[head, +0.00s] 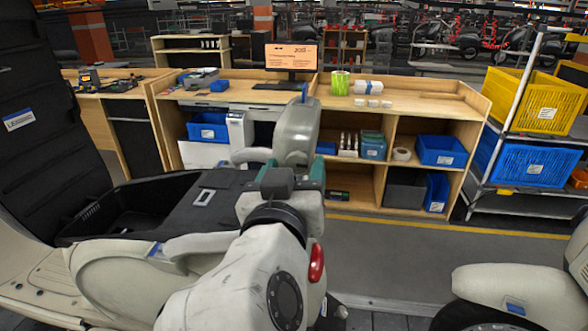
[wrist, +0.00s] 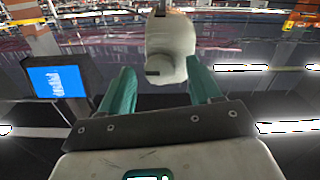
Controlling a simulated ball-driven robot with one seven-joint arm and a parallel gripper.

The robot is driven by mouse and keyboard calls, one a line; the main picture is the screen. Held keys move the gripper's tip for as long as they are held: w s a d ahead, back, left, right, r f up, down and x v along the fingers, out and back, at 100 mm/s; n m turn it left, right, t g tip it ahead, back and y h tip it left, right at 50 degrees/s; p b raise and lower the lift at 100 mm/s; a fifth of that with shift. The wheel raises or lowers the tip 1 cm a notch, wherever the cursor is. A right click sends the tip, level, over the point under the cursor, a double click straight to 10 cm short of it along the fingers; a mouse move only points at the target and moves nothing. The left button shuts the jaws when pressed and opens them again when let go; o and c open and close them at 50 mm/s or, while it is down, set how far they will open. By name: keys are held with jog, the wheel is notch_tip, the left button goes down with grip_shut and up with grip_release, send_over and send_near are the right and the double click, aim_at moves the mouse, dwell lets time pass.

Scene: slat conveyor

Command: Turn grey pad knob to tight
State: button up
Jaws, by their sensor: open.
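A rounded grey part (head: 297,130) stands just beyond my gripper (head: 295,165) in the head view. It also shows in the wrist view (wrist: 172,38), with a dark slot or edge low on its left side. I cannot tell whether this part is the grey pad, its knob or both; no knob markings can be read. My gripper (wrist: 161,70) is open, with its two teal fingers apart and nothing held between them. The grey part lies ahead of and between the fingertips in the wrist view; whether they touch it cannot be told.
A black open case (head: 125,215) and pale bodywork lie at the left. Another pale vehicle body (head: 520,290) is at the lower right. A wooden workbench (head: 420,110) with blue bins stands behind, and a rack with yellow (head: 535,98) and blue crates at the right. Floor between is clear.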

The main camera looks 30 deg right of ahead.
jog(key=shift+c, duration=0.2)
jog(key=c, duration=1)
jog(key=shift+f+b, duration=0.15)
jog(key=shift+b, duration=0.25)
